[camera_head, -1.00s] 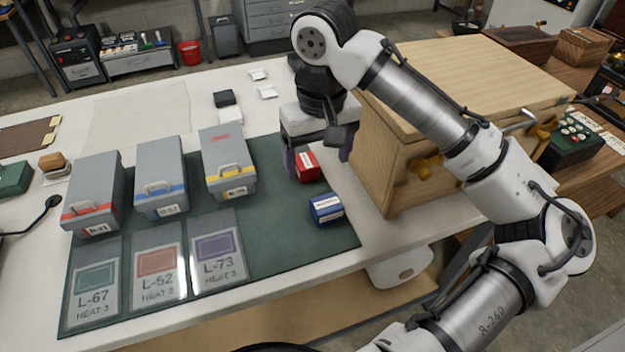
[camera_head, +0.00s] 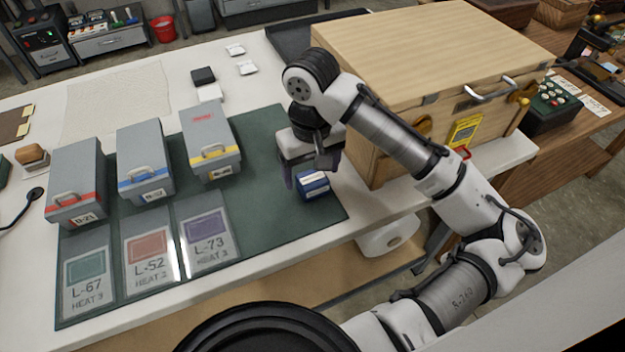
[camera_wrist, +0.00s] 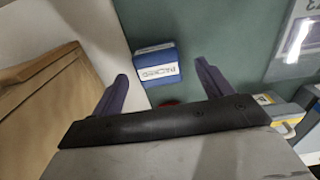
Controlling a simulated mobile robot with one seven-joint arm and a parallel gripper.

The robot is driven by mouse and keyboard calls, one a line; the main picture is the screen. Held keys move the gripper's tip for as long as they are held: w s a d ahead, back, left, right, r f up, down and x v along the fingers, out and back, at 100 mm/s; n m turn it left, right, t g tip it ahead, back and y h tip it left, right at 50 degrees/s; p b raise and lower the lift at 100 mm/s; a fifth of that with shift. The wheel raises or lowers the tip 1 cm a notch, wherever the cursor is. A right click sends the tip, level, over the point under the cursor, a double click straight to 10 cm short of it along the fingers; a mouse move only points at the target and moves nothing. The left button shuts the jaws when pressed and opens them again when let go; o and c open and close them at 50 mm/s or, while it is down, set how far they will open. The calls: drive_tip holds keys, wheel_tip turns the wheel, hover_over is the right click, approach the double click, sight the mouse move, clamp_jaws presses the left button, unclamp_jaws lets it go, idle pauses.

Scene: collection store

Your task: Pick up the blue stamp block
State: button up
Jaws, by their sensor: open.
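The blue stamp block (camera_head: 314,187) with a white label sits on the dark green mat (camera_head: 262,215), near its right front edge. In the wrist view the blue block (camera_wrist: 157,63) shows ahead of and between my two purple fingertips. My gripper (camera_head: 309,172) is open and empty, and its fingers reach down close to the block in the head view. I cannot tell whether they touch it. In the wrist view a red block (camera_wrist: 169,102) is mostly hidden by my gripper's body. The red block does not show in the head view.
Three grey boxes with red, blue and yellow bands (camera_head: 211,145) stand on the mat's left part, behind three label cards (camera_head: 206,238). A large wooden chest (camera_head: 385,150) stands close to the right of my gripper. The mat's middle is clear.

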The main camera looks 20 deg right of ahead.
sight(312, 178)
drive_tip(key=shift+d+f, duration=0.1)
drive_tip(key=shift+f, duration=1.4)
drive_tip(key=shift+c, duration=0.5)
drive_tip(key=c, duration=1)
drive_tip(key=shift+r, duration=0.2)
wheel_tip(312, 178, up, 20)
drive_tip(key=shift+f+b, duration=0.1)
drive_tip(key=shift+b, duration=0.4)
